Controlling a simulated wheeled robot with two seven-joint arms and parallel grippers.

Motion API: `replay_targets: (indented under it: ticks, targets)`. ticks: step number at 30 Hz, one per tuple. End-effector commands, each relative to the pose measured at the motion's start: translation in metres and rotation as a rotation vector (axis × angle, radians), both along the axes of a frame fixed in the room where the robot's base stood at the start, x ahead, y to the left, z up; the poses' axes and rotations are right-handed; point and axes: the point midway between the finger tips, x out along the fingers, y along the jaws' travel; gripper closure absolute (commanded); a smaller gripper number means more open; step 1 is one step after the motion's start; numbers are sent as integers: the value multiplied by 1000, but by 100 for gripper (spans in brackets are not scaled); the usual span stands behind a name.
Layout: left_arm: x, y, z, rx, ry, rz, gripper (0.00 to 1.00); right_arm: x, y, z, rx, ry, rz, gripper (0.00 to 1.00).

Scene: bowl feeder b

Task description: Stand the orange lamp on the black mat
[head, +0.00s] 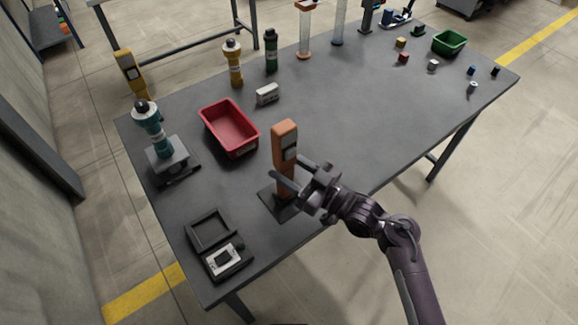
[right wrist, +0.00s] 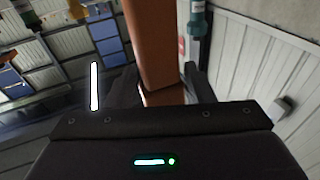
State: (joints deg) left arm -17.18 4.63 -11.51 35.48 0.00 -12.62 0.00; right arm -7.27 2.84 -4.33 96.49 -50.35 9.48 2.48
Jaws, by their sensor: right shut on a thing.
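The orange lamp (head: 284,135) is an upright, tall block with a dark panel on its side. It stands near the table's front edge, in the middle of the head view. My right gripper (head: 285,166) reaches in from the right and is shut on the lamp, one finger on each side. The lamp (right wrist: 158,45) also rises between the fingers in the right wrist view. Its lower end is over the black mat (head: 269,201), partly hidden by the gripper; I cannot tell whether it touches the mat. My left gripper is not in view.
A red bin (head: 213,112) lies behind and left of the lamp. A dark tray (head: 196,226) with a device is at front left, and a teal-topped item (head: 151,118) stands on a grey stand. Bottles line the back. The table's right middle is clear.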

Motion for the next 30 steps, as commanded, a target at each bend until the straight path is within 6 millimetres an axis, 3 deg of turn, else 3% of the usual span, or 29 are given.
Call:
replay_targets:
  ticks: [6, 7, 12, 22, 30]
  targets:
    - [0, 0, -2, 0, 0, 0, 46, 0, 0, -2, 0, -1, 0, 86]
    - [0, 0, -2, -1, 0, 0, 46, 0, 0, -2, -1, 1, 0, 49]
    - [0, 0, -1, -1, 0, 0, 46, 0, 0, -2, -1, 1, 0, 30]
    - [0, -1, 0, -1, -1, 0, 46, -1, -2, 0, -2, 1, -1, 30]
    - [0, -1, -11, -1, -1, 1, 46, -28, -41, -10, -5, 3, -1, 30]
